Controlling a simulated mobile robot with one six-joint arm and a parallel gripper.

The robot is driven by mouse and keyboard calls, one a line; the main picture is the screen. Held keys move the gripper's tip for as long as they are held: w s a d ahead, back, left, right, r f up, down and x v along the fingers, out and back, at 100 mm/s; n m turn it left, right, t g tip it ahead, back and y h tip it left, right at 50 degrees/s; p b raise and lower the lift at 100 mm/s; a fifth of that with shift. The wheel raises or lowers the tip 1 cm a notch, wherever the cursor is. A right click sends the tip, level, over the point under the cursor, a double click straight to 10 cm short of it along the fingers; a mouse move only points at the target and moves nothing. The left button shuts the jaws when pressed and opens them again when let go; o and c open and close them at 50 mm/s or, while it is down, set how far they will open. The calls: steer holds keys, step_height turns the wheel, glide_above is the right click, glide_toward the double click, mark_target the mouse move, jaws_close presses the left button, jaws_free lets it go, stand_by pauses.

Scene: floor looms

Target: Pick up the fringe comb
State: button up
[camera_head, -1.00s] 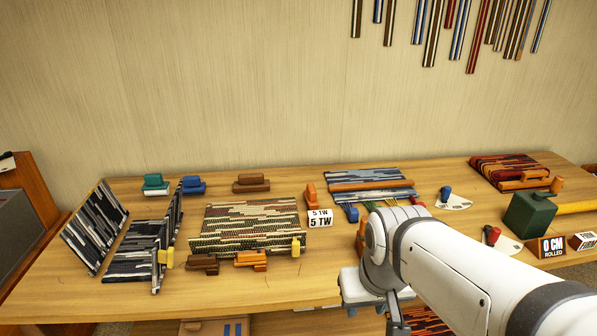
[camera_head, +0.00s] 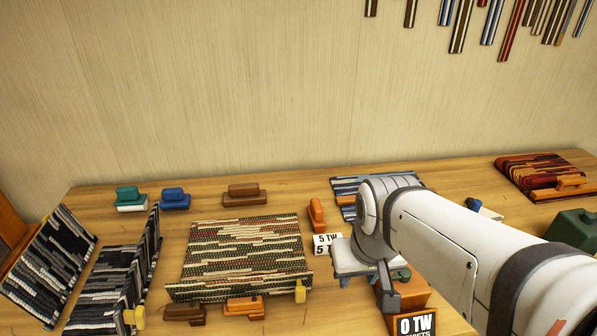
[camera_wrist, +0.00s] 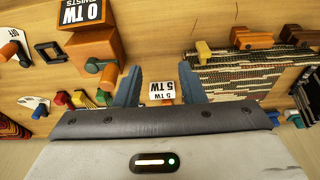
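I cannot tell for certain which piece is the fringe comb. Several small handled blocks lie on the bench: a teal one with a white base (camera_head: 131,198), a blue one (camera_head: 175,199), a brown one (camera_head: 245,193), an orange one (camera_head: 317,213), and a dark brown one (camera_head: 185,314) beside another orange one (camera_head: 244,308). My gripper (camera_wrist: 160,80) is open and empty above the bench. In the wrist view the white "5 TW" block (camera_wrist: 163,90) shows between its fingers, apart from them. In the head view my arm hides the bench behind it.
A woven mat (camera_head: 240,250) lies mid-bench, with dark striped panels (camera_head: 50,262) at left. An orange-brown box labelled "0 TW" (camera_head: 415,325) stands near my gripper. A red mat (camera_head: 540,172) and green block (camera_head: 575,228) are at right.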

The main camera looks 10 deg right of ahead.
steer(key=shift+o, duration=1.3)
steer(key=shift+w+a, duration=0.1)
steer(key=shift+w, duration=0.15)
steer(key=o, duration=0.3)
steer(key=w+r, duration=0.1)
steer(key=w, duration=0.6)
steer(key=shift+w+r, duration=0.15)
steer(key=n+p, duration=0.1)
glide_above(317, 204)
steer(key=shift+g, duration=0.4)
steer(key=f, duration=1.2)
steer(key=shift+s+f, duration=0.15)
steer(key=shift+s, duration=0.25)
steer(key=shift+w+f, duration=0.15)
steer(key=shift+f, duration=0.2)
steer(key=shift+w+f+p, duration=0.15)
steer(key=shift+f+p, duration=0.05)
steer(key=shift+f, duration=1.05)
steer(key=shift+w+f+p, duration=0.2)
steer(key=shift+f, duration=1)
steer(key=shift+w+f+p, duration=0.15)
steer(key=shift+f+p, duration=0.05)
steer(key=shift+f, duration=1.05)
